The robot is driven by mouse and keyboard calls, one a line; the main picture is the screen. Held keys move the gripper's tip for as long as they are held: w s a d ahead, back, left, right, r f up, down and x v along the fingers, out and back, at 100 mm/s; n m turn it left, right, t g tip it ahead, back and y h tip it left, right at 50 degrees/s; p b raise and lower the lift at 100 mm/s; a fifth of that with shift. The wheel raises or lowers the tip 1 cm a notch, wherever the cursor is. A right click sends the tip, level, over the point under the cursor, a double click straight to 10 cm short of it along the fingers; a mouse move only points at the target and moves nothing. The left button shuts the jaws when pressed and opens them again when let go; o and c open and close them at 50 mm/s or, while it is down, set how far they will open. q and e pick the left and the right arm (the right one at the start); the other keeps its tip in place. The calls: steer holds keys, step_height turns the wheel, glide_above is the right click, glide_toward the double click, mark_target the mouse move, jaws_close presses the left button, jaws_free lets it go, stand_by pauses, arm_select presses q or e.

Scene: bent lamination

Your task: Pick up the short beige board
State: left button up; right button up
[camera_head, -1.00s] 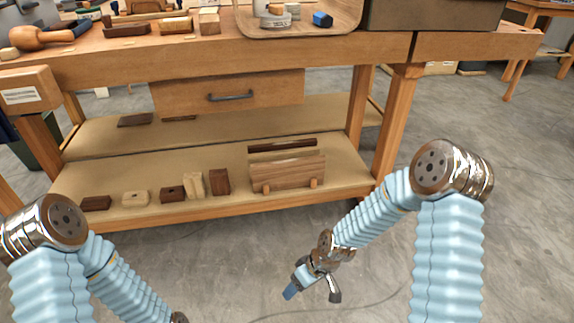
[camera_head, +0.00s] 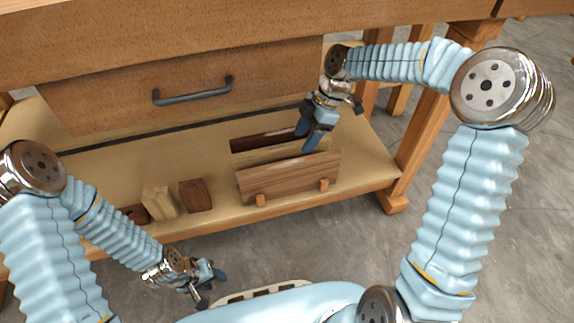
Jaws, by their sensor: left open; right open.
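A pale beige board (camera_head: 268,158) shows as a narrow strip on the lower shelf, between a dark brown board (camera_head: 262,141) behind and a wider brown board (camera_head: 288,177) in front. Its lower part is hidden by the front board. My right gripper (camera_head: 309,138) is open with its blue fingers pointing down, over the right end of these boards. Whether it touches the beige board I cannot tell. My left gripper (camera_head: 212,289) is open and empty, low in front of the shelf, away from the boards.
The boards stand on the bench's lower shelf (camera_head: 360,178), under a drawer (camera_head: 190,88) with a dark handle. Small wooden blocks (camera_head: 196,195) stand to the left. A bench leg (camera_head: 425,150) is close on the right. Grey floor (camera_head: 400,270) is clear in front.

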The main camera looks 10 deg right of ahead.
mark_target(288, 170)
steer(key=b+x, duration=0.1)
steer(key=x, duration=0.7)
steer(key=shift+f, duration=0.15)
steer(key=b+x, duration=0.1)
steer(key=x, duration=0.4)
steer(key=shift+s+d+f+b, duration=0.1)
steer(key=shift+f+b, duration=0.1)
steer(key=shift+b, duration=0.15)
jaws_close()
steer(key=shift+r, duration=0.1)
